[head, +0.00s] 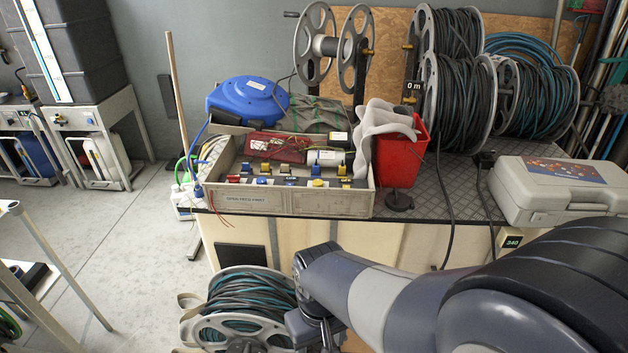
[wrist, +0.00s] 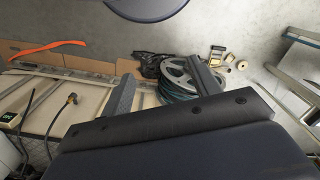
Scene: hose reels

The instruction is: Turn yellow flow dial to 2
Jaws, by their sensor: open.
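A small yellow knob (head: 317,183), which looks like the yellow flow dial, sits in a row of small coloured fittings along the front of a beige crate (head: 285,203) on the bench. Its pointer and numbers are too small to read. My gripper (head: 315,328) is below the bench top, in front of the bench and well apart from the knob, near a floor hose reel. In the wrist view my gripper (wrist: 163,84) shows two dark fingers spread apart with nothing between them. The yellow knob does not show in the wrist view.
A red bin (head: 400,155) with grey foam stands right of the crate, beside a small black stand (head: 399,200). A blue reel (head: 247,99) and large hose reels are behind. A grey case (head: 555,185) lies at right. A hose reel (head: 245,305) stands on the floor.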

